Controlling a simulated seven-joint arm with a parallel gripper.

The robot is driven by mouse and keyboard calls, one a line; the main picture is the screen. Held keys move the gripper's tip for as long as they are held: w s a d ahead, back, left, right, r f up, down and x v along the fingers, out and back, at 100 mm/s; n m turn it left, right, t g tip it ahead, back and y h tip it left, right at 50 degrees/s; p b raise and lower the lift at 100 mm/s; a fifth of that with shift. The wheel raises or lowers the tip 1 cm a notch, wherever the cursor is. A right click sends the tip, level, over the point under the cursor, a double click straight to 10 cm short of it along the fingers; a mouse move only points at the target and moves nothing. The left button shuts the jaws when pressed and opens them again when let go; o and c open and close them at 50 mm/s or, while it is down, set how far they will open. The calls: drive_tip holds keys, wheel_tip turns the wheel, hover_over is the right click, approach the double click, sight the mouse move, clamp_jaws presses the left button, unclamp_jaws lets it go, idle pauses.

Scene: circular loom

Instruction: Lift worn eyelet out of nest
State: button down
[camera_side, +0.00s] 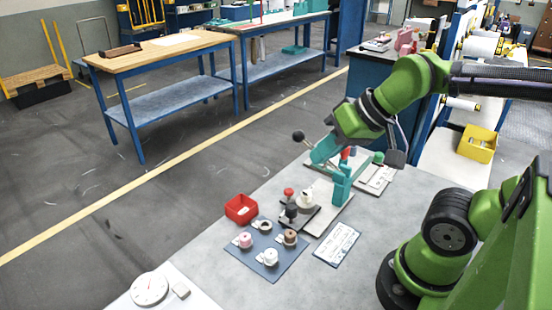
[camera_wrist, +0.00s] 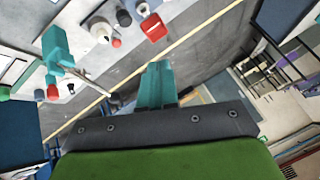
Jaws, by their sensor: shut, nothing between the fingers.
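My gripper (camera_side: 318,157) is shut and empty, above and behind the teal fixture; its teal fingers also fill the middle of the wrist view (camera_wrist: 157,85). A pale, rounded part (camera_side: 306,198) sits on the dark base in front of the teal upright (camera_side: 341,185). It also shows at the upper left of the wrist view (camera_wrist: 100,32), well apart from my fingers. I cannot tell whether this is the worn eyelet and its nest; the detail is too small. A black-and-white ring-like part (camera_side: 262,225) lies at the back of the blue mat (camera_side: 262,264).
Pink, white and brown spools stand on the mat. A red bin (camera_side: 240,208) stands behind it. A lever with a black ball (camera_side: 298,136) sticks out near my gripper. A printed card (camera_side: 337,244) lies at right; a dial (camera_side: 149,288) is front left. The bench front is clear.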

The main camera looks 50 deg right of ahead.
drive_tip(key=c, duration=0.8)
unclamp_jaws()
drive_tip(key=n+g+h, duration=0.2)
drive_tip(key=n+g, duration=0.5)
hover_over(307, 193)
wheel_tip(307, 193, down, 2)
drive_tip(key=f, duration=0.1)
wheel_tip(307, 193, down, 16)
